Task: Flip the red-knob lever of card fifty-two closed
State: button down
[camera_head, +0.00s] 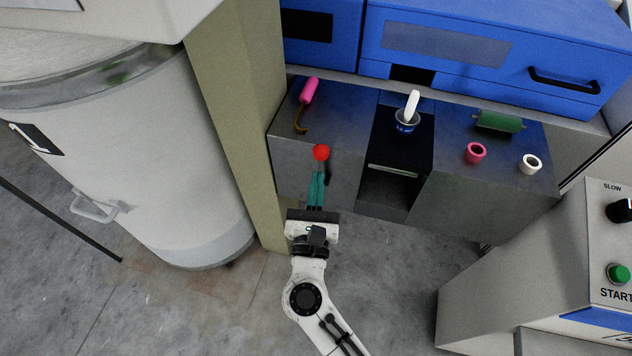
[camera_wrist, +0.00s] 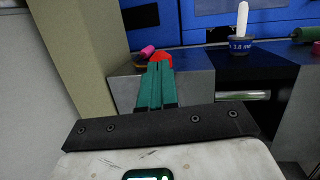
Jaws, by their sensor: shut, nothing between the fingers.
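The red knob (camera_head: 321,152) of the lever sits at the front edge of the grey metal cabinet top, with a dark stem partly visible below it. My gripper (camera_head: 318,176) has its two green fingers pressed together, with nothing between them. Its fingertips are just below the knob in the head view; I cannot tell whether they touch it. In the wrist view the red knob (camera_wrist: 161,58) shows right behind the fingertips (camera_wrist: 157,68), which hide its lower part and the stem.
A pink-handled hook (camera_head: 309,92) lies behind the knob. A blue cup with a white handle (camera_head: 405,126), a green roll (camera_head: 499,121), a pink ring (camera_head: 475,152) and a white ring (camera_head: 530,164) are to the right. A beige post (camera_head: 235,110) stands close on the left.

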jog(key=r+b+v, duration=0.1)
jog(key=r+v, duration=0.1)
jog(key=v, duration=0.7)
jog(key=shift+s+a, duration=0.2)
jog(key=shift+s, duration=0.4)
